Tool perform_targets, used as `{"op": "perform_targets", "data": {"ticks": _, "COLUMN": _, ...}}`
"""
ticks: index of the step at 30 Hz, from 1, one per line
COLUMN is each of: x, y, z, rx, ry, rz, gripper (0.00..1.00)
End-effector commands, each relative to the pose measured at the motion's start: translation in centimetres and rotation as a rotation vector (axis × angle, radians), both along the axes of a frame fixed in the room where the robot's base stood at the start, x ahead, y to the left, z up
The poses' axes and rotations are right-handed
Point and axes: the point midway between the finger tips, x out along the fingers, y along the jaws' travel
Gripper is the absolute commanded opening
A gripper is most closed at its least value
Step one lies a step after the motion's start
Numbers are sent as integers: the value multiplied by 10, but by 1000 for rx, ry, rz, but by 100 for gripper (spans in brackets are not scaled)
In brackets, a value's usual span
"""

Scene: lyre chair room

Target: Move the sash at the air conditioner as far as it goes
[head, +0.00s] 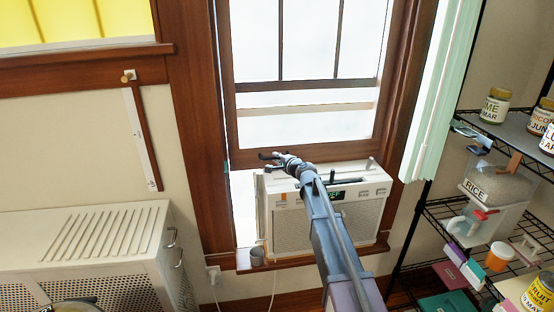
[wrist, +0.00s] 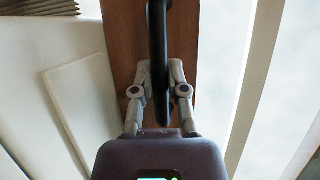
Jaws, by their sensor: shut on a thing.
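The window sash (head: 335,150) is a brown wooden frame with glass panes. Its bottom rail lies just above and behind the top of the white air conditioner (head: 290,235). A black handle (head: 268,155) is on the rail at its left part. My gripper (head: 284,160) is at this handle, above the air conditioner's left end. In the wrist view, my gripper (wrist: 160,82) has its two fingers closed on either side of the black handle (wrist: 158,35), with the brown sash rail (wrist: 125,40) behind. The arm hides part of the air conditioner's front.
A pale green blind (head: 435,90) hangs at the right. A wire shelf (head: 460,215) with jars and boxes stands at the right, and a white perforated cabinet (head: 90,245) at the left.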

Motion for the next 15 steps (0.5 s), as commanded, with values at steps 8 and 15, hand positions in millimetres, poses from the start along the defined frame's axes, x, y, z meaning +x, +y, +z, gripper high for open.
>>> {"op": "perform_targets", "data": {"ticks": 8, "x": -5, "y": 0, "z": -3, "rx": -8, "ry": 2, "rz": 8, "gripper": 54}}
{"op": "perform_targets", "data": {"ticks": 15, "x": -3, "y": 0, "z": -2, "rx": -6, "ry": 1, "rz": 5, "gripper": 54}}
